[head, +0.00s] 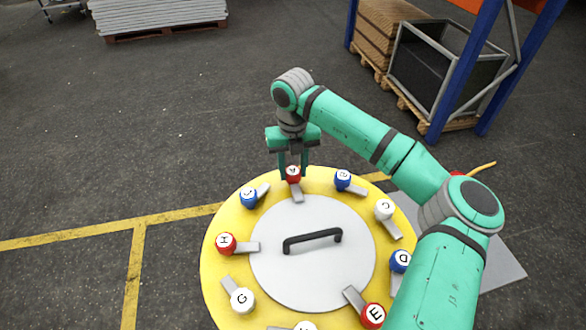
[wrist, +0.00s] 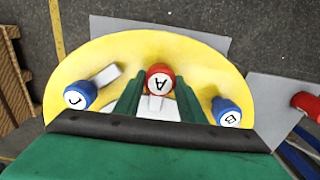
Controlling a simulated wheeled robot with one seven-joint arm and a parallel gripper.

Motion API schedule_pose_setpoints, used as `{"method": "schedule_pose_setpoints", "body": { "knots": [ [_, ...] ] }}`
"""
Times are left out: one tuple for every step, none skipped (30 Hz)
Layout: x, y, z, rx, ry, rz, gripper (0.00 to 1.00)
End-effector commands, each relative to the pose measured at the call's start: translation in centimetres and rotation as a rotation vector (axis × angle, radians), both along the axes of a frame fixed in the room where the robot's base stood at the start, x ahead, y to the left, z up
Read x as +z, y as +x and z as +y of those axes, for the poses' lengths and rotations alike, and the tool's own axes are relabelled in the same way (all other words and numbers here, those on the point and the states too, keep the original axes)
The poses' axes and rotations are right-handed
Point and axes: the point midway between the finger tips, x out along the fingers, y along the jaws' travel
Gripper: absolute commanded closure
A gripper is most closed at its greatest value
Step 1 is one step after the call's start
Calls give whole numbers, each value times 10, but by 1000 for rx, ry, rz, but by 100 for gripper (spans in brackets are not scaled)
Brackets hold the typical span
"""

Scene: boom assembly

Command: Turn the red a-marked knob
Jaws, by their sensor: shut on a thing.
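The red knob marked A (head: 293,173) sits at the far edge of a round yellow panel (head: 222,281), with a grey lever pointing toward the panel's centre. In the wrist view the red A knob (wrist: 160,79) shows between the two green fingers. My gripper (head: 293,170) reaches down from above and is shut on this knob, one finger on each side. The fingers hide part of the knob's sides and lever.
More lettered knobs ring the panel, including a red H knob (head: 226,243). A black handle (head: 312,240) rises from the grey centre disc (head: 330,275).

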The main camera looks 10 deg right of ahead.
Motion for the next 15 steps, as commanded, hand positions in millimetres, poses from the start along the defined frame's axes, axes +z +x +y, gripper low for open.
{"method": "schedule_pose_setpoints", "body": {
  "knots": [
    [0,0,0,3,0,0,86],
    [0,0,0,6,0,0,86],
    [0,0,0,12,0,0,86],
    [0,0,0,17,0,0,86],
    [1,0,0,24,0,0,86],
    [1,0,0,37,0,-1,86],
    [1,0,0,49,0,-1,86],
    [1,0,0,61,0,-1,86],
    [1,0,0,82,-1,-1,86],
    [1,1,0,98,-1,-1,86],
    [1,1,0,118,-2,-1,86],
    [1,1,0,145,-2,-2,86],
    [1,1,0,167,-2,-2,86],
    [1,1,0,191,-2,-3,86],
    [1,1,0,224,-2,-3,86]
  ]
}}
